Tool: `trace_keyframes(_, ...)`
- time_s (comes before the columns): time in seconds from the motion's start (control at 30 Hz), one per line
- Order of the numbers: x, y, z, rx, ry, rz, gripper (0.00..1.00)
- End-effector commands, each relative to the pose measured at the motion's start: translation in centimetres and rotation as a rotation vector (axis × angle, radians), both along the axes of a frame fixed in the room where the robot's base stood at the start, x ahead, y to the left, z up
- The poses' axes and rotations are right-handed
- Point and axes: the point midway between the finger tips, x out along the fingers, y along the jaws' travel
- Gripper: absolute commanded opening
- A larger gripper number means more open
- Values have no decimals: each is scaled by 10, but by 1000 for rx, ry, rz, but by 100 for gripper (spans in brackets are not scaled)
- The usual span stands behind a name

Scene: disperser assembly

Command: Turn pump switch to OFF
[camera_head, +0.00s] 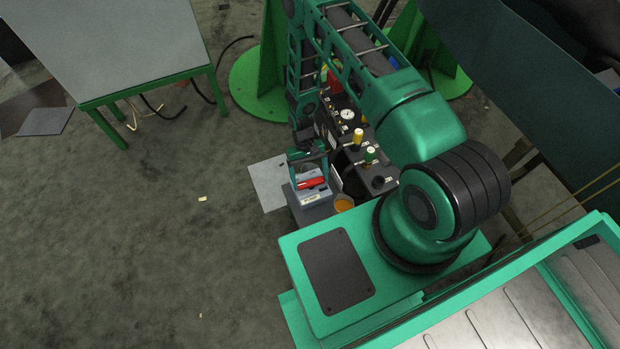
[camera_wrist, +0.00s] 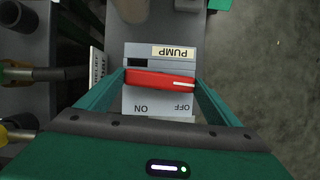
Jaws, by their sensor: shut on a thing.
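The pump switch is a light grey box (camera_wrist: 158,103) with an upside-down PUMP label and a red handle (camera_wrist: 162,79). In the wrist view the handle lies nearly level across the box. Its white mark is at the right end, on the side of the OFF lettering (camera_wrist: 183,108); the ON lettering (camera_wrist: 141,109) is to the left. My gripper (camera_wrist: 161,82) is shut on the red handle, one finger at each end. In the head view, my gripper (camera_head: 310,177) is over the switch box (camera_head: 316,197) and its red handle (camera_head: 312,183).
A black panel with a gauge (camera_head: 348,114) and yellow and green-topped valves (camera_head: 358,136) stands right of the switch, close to my arm. An orange-topped round cup (camera_head: 344,204) is beside the box. A table (camera_head: 120,40) stands at the upper left. The floor left is mostly clear.

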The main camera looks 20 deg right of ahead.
Motion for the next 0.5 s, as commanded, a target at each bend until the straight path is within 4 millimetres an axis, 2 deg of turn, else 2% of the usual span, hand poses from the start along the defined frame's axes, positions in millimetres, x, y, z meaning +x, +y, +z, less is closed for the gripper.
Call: trace_keyframes(0.5, 3, 2, 0, 3, -6, 96, 64)
